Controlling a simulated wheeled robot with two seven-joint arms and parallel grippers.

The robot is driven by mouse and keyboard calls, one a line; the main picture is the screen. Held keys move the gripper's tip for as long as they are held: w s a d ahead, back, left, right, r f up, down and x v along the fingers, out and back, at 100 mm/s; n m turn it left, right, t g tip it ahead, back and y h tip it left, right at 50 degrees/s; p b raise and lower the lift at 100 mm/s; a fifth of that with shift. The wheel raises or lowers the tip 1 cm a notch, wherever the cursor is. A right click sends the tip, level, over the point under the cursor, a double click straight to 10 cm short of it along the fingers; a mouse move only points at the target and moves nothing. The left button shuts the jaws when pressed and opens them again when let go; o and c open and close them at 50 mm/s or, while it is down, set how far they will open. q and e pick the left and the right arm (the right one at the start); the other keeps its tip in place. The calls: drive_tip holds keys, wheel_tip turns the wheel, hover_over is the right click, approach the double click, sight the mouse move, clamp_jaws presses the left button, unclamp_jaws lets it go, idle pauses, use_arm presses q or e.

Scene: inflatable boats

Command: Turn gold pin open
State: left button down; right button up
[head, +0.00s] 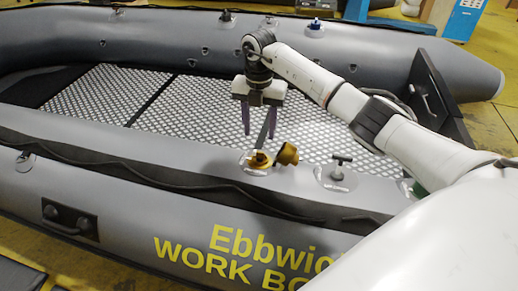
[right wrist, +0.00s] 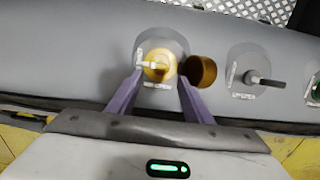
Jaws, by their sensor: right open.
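The gold pin (head: 260,160) sits in a round fitting on the near grey tube of the boat. In the right wrist view the gold pin (right wrist: 158,66) shows inside a grey ring plate with a pale lever at its left. A gold-brown cap (head: 287,153) stands just right of it, and this cap (right wrist: 201,71) also shows in the right wrist view. My right gripper (head: 257,130) is open and empty, its purple fingers pointing down above and behind the gold pin. In the right wrist view its fingertips (right wrist: 160,76) lie either side of the pin's fitting; contact cannot be told. My left gripper is out of view.
A second fitting with a dark T-handle (head: 341,160) is to the right on the same tube, and a green-rimmed one (right wrist: 314,90) lies beyond it. A black rope line (head: 150,178) runs along the tube. The patterned boat floor (head: 200,100) behind is clear.

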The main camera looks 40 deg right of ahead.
sight(259, 152)
wheel_tip(259, 152, down, 8)
drive_tip(key=shift+f+b, duration=0.1)
drive_tip(key=shift+b, duration=0.9)
drive_tip(key=shift+c, duration=0.3)
drive_tip(key=c, duration=1)
